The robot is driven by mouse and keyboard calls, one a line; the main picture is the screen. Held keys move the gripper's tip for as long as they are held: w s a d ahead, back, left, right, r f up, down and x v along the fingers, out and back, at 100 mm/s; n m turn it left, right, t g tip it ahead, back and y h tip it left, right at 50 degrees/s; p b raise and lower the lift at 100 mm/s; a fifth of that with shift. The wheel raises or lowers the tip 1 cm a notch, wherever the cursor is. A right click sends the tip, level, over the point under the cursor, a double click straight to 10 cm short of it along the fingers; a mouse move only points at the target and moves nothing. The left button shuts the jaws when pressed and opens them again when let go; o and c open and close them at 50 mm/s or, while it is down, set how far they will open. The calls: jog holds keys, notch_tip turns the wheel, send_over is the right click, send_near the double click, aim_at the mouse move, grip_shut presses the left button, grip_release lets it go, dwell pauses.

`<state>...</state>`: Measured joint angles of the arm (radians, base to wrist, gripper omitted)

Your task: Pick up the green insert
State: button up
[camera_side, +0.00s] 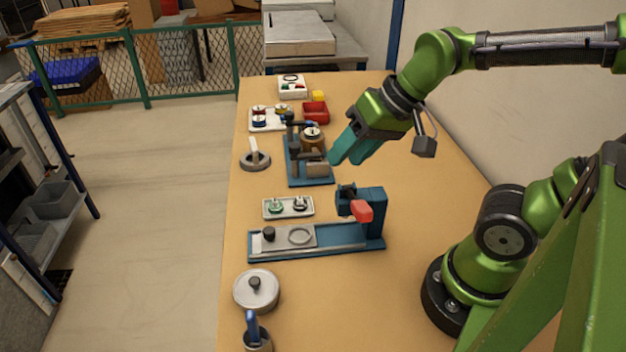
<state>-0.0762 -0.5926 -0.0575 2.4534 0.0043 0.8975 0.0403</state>
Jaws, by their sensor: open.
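The green insert (276,206) sits in the left part of a small pale tray (288,213) near the middle of the table. A dark and light insert (300,204) lies beside it in the same tray. My gripper (345,160) is open, with teal fingers pointing down and left. It is above the table, up and to the right of the green insert and apart from it. Its fingertips are near the blue fixture in the picture; whether they touch it I cannot tell. Nothing shows between the fingers.
A blue fixture (294,174) with a clamp stands behind the tray. A blue slide fixture (341,241) with a red handle lies in front. A lidded round pot (257,290) is nearer the camera. A red bin (316,112) stands farther back. The table's right side is mostly clear.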

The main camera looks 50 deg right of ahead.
jog(key=w+d+f+m+g, duration=0.15)
jog(key=w+f+m, duration=0.25)
jog(key=w+m, duration=0.75)
jog(key=m+h, duration=0.1)
jog(key=m, duration=1.5)
send_near(275, 198)
jog(key=x, duration=0.9)
jog(key=shift+d, duration=0.1)
jog(key=shift+n, duration=0.25)
jog(key=shift+c, duration=0.3)
grip_shut()
